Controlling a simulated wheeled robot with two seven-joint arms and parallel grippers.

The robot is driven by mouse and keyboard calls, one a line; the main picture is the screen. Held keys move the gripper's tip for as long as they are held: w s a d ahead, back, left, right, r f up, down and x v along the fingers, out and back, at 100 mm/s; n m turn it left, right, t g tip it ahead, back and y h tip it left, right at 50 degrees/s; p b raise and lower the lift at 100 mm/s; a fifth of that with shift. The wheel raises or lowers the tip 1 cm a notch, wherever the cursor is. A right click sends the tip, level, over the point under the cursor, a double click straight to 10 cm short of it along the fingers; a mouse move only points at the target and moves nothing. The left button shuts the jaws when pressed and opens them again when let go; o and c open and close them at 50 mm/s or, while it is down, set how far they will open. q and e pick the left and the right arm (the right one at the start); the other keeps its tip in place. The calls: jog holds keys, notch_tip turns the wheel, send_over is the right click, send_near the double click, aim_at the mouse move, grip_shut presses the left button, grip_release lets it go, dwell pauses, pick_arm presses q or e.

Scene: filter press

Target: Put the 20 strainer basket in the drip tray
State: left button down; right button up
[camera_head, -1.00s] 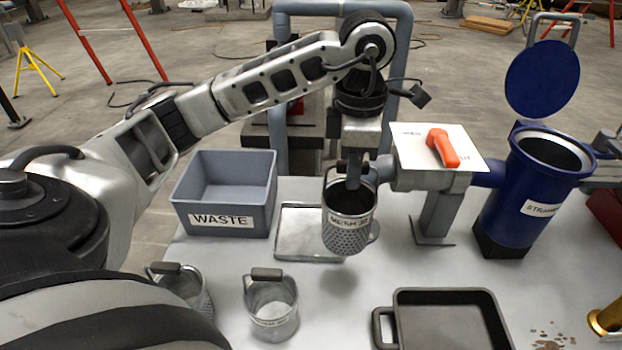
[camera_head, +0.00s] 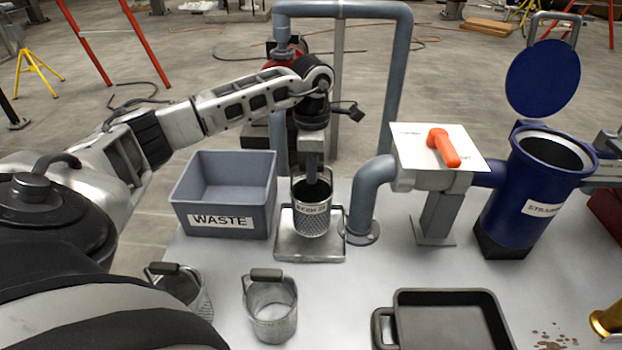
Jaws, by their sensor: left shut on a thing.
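My left gripper (camera_head: 312,178) is shut on a perforated metal strainer basket (camera_head: 312,221), holding it upright near its top. Its label starts with "MESH"; the number is too small to read surely. The basket is over a shallow shiny metal tray (camera_head: 308,250) at the table's back; I cannot tell whether it touches it. A black rectangular pan with a side handle (camera_head: 449,292) is at the front right, empty; I cannot tell which of the two is the drip tray. My right gripper is not in view.
Two more metal baskets stand at the front, one left (camera_head: 183,287) and one middle (camera_head: 271,316). A grey WASTE bin (camera_head: 222,221) is left of the held basket. A grey pipe (camera_head: 366,205) and blue strainer housing (camera_head: 527,205) with raised lid are right. The table's middle is clear.

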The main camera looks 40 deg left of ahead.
pick_arm(q)
jog(key=shift+a+f, duration=0.15)
jog(key=shift+f, duration=1.75)
jog(key=c, duration=1.4)
grip_release()
jog(key=shift+o, duration=0.2)
